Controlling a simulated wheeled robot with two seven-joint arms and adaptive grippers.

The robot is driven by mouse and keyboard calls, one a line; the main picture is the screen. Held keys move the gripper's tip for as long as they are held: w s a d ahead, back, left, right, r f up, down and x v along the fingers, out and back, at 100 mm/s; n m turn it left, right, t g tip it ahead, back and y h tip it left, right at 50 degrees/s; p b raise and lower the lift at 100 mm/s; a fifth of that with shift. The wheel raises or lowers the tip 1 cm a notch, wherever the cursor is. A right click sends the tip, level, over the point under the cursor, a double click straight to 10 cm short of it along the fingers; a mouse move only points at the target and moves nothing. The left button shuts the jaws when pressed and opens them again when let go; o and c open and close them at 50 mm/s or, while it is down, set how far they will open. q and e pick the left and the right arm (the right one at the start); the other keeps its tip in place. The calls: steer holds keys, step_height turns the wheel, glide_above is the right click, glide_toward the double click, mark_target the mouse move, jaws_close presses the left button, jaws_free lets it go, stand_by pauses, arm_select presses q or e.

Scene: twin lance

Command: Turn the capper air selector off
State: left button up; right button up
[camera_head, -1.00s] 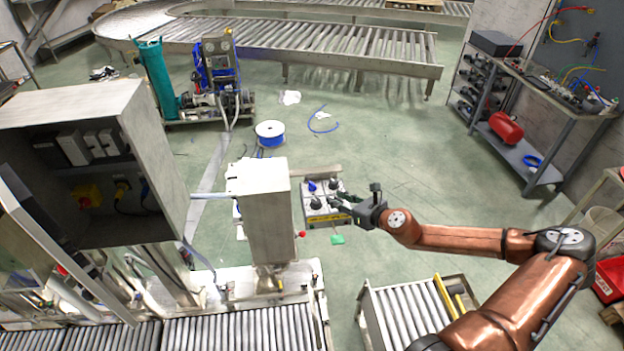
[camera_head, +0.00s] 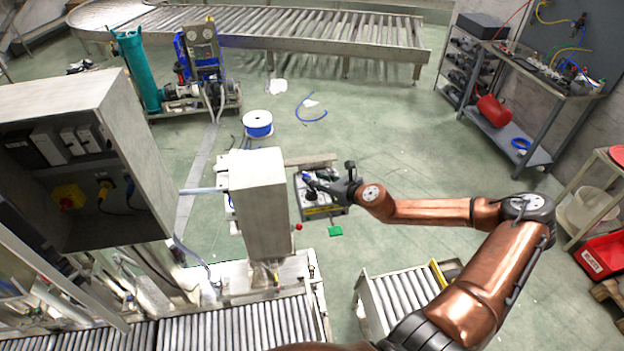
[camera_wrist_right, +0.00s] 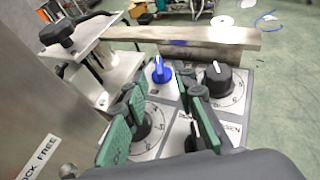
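Another black knob (camera_wrist_right: 148,124) is at the lower left, partly behind a finger. A lower right knob is mostly hidden. I cannot read which label is the capper air selector. My left gripper is out of view.
The steel column (camera_head: 262,205) stands close left of the panel. A metal bar (camera_wrist_right: 190,36) runs behind the knobs, and a clamp with a black handle (camera_wrist_right: 70,32) is at the left. A roller conveyor (camera_head: 400,300) is in front. Open floor lies to the right.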

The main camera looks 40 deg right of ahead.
steer(key=shift+x, duration=1.3)
jaws_close()
